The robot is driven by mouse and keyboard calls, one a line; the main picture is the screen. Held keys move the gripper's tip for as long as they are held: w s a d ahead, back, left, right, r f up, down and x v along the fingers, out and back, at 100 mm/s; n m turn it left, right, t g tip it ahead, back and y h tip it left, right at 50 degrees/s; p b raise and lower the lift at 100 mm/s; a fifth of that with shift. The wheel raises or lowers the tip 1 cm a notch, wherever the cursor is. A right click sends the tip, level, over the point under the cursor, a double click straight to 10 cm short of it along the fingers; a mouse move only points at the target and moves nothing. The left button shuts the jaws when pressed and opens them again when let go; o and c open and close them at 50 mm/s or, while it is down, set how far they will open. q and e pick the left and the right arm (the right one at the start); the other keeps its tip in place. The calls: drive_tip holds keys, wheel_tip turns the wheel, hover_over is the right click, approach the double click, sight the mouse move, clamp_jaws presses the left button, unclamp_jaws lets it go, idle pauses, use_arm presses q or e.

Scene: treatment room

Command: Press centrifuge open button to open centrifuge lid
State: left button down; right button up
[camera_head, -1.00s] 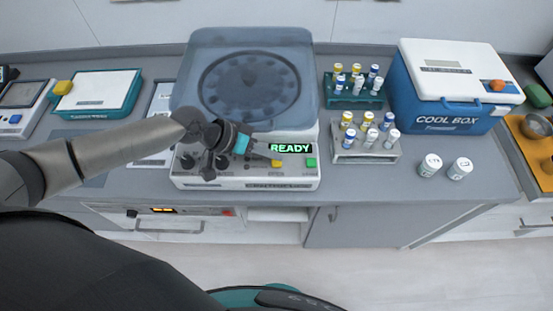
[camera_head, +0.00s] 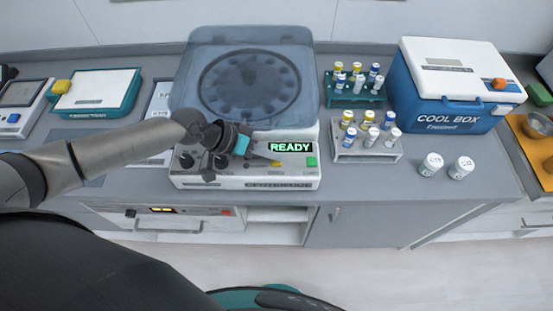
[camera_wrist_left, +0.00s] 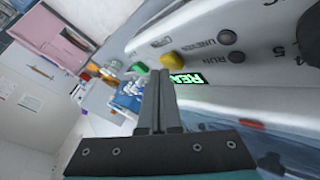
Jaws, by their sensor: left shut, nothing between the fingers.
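The centrifuge (camera_head: 225,183) stands on the counter under a see-through bluish lid (camera_head: 205,50) that lies over its dark rotor. Its display (camera_head: 290,147) reads READY, and it also shows in the wrist view (camera_wrist_left: 187,78). A yellow button (camera_wrist_left: 172,60) and a green button (camera_wrist_left: 140,68) are on the front panel; the green one also shows in the head view (camera_head: 311,162). My left gripper (camera_head: 277,162) is shut and empty, its tips at the yellow button. I cannot tell whether they touch it. The wrist view shows the closed fingers (camera_wrist_left: 158,75). My right gripper is not in view.
Racks of capped tubes (camera_head: 367,155) stand right of the centrifuge, with two white jars (camera_head: 431,164) and a blue cool box (camera_head: 440,105) beyond. A teal-edged case (camera_head: 98,92) is at left.

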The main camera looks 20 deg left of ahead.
sight(272, 163)
use_arm(q)
drive_tip(key=shift+f+b, duration=0.5)
drive_tip(key=shift+f, duration=0.05)
idle(0.6)
drive_tip(key=shift+r, duration=0.1)
drive_tip(key=shift+r+p, duration=0.85)
drive_tip(key=shift+p, duration=0.05)
wheel_tip(272, 163, up, 5)
drive_tip(key=p, duration=0.4)
drive_tip(key=shift+r+p, duration=0.1)
drive_tip(key=shift+p, duration=0.3)
drive_tip(key=shift+s+d, duration=0.1)
idle(0.4)
